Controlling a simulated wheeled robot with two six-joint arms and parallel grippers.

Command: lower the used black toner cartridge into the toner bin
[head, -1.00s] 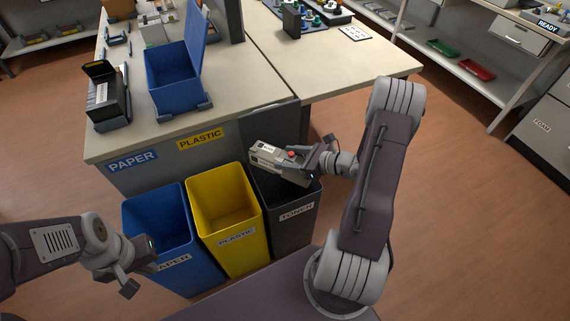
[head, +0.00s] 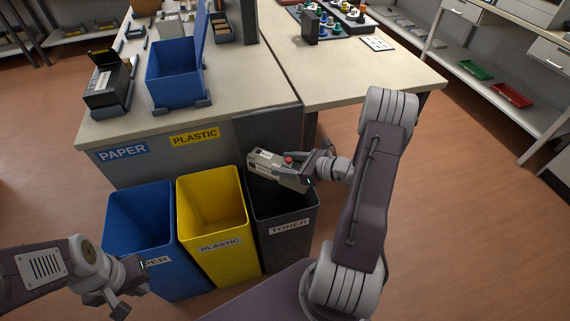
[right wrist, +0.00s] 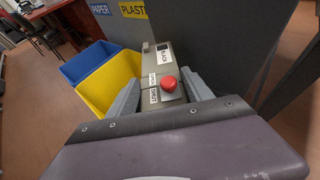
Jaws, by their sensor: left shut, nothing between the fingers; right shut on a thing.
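The used black toner cartridge (head: 277,167) is a grey-beige box with a red knob and labels. My right gripper (head: 308,172) is shut on it and holds it over the mouth of the dark grey toner bin (head: 286,232). In the right wrist view the cartridge (right wrist: 160,72) sits between the two fingers (right wrist: 165,92), with a "BLACK" label and the red knob showing. I cannot tell whether its lower edge is below the bin's rim. My left gripper (head: 122,292) is shut and empty in front of the blue paper bin.
The yellow plastic bin (head: 220,230) stands left of the toner bin, and the blue paper bin (head: 140,225) left of that. The worktable (head: 240,112) behind carries a blue open box (head: 175,75) and a dark cartridge holder (head: 108,85). Floor to the right is clear.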

